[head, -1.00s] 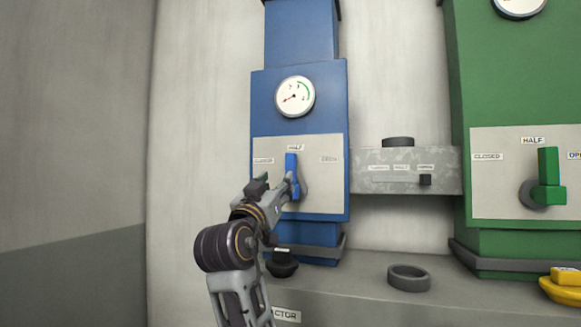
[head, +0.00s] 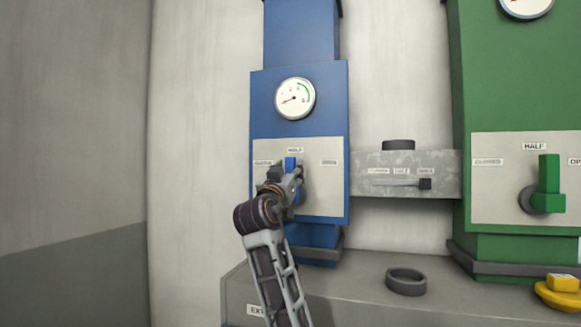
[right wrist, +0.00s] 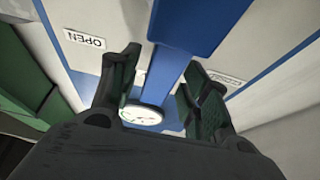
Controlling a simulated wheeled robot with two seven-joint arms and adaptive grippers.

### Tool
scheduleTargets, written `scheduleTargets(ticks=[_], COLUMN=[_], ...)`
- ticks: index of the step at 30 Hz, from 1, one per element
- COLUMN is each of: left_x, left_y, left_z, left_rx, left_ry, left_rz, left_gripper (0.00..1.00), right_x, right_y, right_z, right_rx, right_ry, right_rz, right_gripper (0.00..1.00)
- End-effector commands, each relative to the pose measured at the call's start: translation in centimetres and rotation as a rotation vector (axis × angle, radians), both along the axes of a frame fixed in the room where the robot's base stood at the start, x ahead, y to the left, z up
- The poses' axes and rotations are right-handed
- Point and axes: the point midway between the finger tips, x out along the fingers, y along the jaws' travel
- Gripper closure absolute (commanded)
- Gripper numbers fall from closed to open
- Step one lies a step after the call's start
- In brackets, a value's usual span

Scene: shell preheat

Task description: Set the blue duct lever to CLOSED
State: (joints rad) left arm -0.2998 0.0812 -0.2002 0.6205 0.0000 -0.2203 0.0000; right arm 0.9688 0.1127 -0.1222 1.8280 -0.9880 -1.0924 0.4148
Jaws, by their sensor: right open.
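The blue duct lever (head: 290,162) stands upright, pointing at the HALF label (head: 295,150) on the pale plate of the blue duct (head: 335,115). The CLOSED label (head: 263,163) is left of it and the OPEN label (head: 329,163) is right. My right gripper (head: 287,174) is open at the lever, with a finger on either side. In the right wrist view the blue lever (right wrist: 160,72) lies between the two spread fingers; I cannot tell whether they touch it. My gripper hides the lever's lower part in the head view. My left gripper is not in view.
A green duct (head: 500,80) with a green lever (head: 548,178) at HALF stands at right. A grey box with a slider (head: 424,184) lies between the ducts. A dark ring (head: 406,281) and a yellow item (head: 562,291) are on the ledge below.

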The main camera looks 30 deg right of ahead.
Motion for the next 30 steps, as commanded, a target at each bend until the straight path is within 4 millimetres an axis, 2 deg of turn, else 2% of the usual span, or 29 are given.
scheduleTargets(ticks=[6,15,26,30], left_x=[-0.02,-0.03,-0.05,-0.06], left_y=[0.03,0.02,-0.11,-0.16], left_z=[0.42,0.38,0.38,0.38], left_rx=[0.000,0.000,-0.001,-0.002], left_ry=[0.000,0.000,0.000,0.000], left_rz=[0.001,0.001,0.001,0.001], left_gripper=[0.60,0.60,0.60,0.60], right_x=[0.62,0.69,0.68,0.68], right_y=[-0.84,-0.90,-0.88,-0.88], right_z=[0.50,0.45,0.43,0.43], right_rx=[0.000,0.000,0.000,0.000], right_ry=[0.000,0.000,0.000,0.000], right_rz=[-0.001,-0.001,-0.001,-0.001], right_gripper=[0.54,0.54,0.99,1.00])
